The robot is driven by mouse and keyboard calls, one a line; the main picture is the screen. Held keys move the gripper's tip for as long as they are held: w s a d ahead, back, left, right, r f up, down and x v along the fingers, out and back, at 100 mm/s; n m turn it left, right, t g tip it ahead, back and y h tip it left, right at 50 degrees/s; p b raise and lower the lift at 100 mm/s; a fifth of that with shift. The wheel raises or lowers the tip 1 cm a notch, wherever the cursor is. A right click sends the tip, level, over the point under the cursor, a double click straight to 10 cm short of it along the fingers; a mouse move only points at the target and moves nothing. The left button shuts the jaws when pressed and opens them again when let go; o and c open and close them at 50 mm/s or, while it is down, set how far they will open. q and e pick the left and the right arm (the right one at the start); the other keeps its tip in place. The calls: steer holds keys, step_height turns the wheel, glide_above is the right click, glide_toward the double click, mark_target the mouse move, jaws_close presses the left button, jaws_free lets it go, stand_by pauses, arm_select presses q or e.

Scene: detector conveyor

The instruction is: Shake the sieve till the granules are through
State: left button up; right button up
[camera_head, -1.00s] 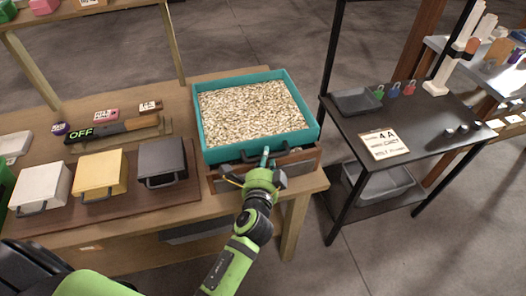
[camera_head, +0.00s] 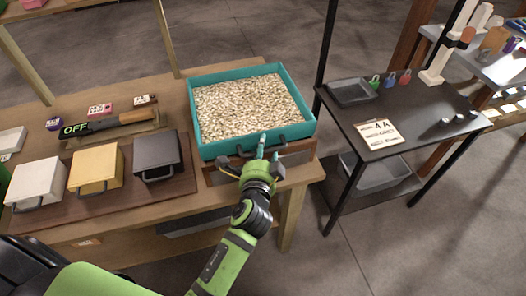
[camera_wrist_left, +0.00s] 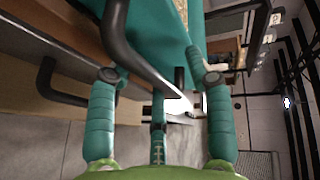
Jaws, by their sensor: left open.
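The sieve is a teal square tray (camera_head: 222,149) filled with pale granules (camera_head: 248,105). It sits on a wooden frame (camera_head: 216,175) at the right end of the wooden table. A dark handle (camera_head: 243,150) is on its front wall. My left gripper (camera_head: 269,145) is at this front wall with its teal fingers spread. In the left wrist view, the open fingers (camera_wrist_left: 155,45) are on either side of a dark handle bar (camera_wrist_left: 140,60), with the teal wall (camera_wrist_left: 165,25) beyond. I cannot tell whether they touch the bar. My right gripper is out of view.
White (camera_head: 37,180), yellow (camera_head: 97,168) and dark grey (camera_head: 155,155) boxes with handles stand left of the sieve. Behind them is a detector wand reading OFF (camera_head: 95,126). A black shelf table (camera_head: 430,125) stands to the right across a floor gap.

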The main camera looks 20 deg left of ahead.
arm_select(q)
step_height(320, 180, up, 10)
steer(key=w+f, duration=0.1)
steer(key=shift+m+g, duration=0.4)
steer(key=shift+g, duration=0.4)
steer(key=f, duration=0.8)
steer(key=shift+s+d+f, duration=0.1)
steer(key=shift+d, duration=0.15)
steer(key=shift+p+v, duration=0.4)
steer(key=shift+v, duration=0.5)
steer(key=shift+s+d+p, duration=0.2)
steer(key=shift+s+p, duration=0.15)
steer(key=shift+s, duration=0.4)
steer(key=s, duration=0.2)
steer(key=s+p, duration=0.1)
steer(key=s, duration=0.1)
steer(key=s+d, duration=0.1)
steer(key=s, duration=0.1)
steer(key=shift+r, duration=0.25)
steer(key=shift+w, duration=0.1)
